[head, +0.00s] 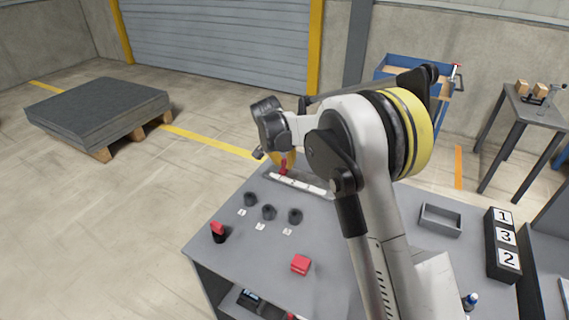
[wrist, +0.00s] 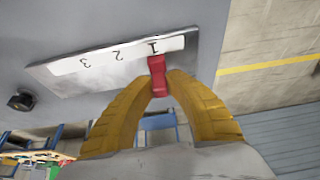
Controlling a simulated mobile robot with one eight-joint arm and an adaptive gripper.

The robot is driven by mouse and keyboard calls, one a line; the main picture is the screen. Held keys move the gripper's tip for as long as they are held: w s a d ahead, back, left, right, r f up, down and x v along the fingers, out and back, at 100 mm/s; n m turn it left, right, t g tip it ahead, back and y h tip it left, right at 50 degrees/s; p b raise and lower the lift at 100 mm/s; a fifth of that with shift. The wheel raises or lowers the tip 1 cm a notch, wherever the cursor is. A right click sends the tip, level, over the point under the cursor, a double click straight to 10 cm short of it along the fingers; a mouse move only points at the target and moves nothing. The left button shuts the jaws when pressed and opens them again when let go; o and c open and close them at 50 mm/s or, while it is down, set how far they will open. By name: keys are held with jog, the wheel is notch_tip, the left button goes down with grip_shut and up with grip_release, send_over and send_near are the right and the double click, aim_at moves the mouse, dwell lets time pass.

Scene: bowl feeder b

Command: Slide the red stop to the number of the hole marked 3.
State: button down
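The red stop (wrist: 158,78) stands at the number 1 end of the white scale (wrist: 90,60) in the wrist view. The scale is marked 1, 2, 3 and sits on a metal plate. In the head view the stop (head: 283,168) is at the left end of the scale (head: 310,187). My gripper (wrist: 160,76) has its yellow fingertips on both sides of the stop, seemingly closed on it. Several black round holders (head: 268,212) stand on the grey table with small white labels too small to read.
A red block (head: 300,265) and a red-topped black piece (head: 218,232) are on the table (head: 245,255). A grey tray (head: 440,220) is at the right. A dark panel (head: 490,262) shows 1, 3, 2 from top to bottom. My arm hides part of the table.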

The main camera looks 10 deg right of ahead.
jog(key=shift+s+d, duration=0.1)
jog(key=s+d, duration=0.1)
jog(key=d, duration=0.1)
jog(key=s+d, duration=0.2)
jog(key=d, duration=0.1)
jog(key=s+d, duration=0.2)
jog(key=d, duration=0.1)
jog(key=shift+s+d, duration=0.1)
jog(key=shift+s, duration=0.15)
jog(key=c, duration=1.3)
grip_release()
jog(key=shift+c, duration=0.2)
jog(key=v, duration=1.2)
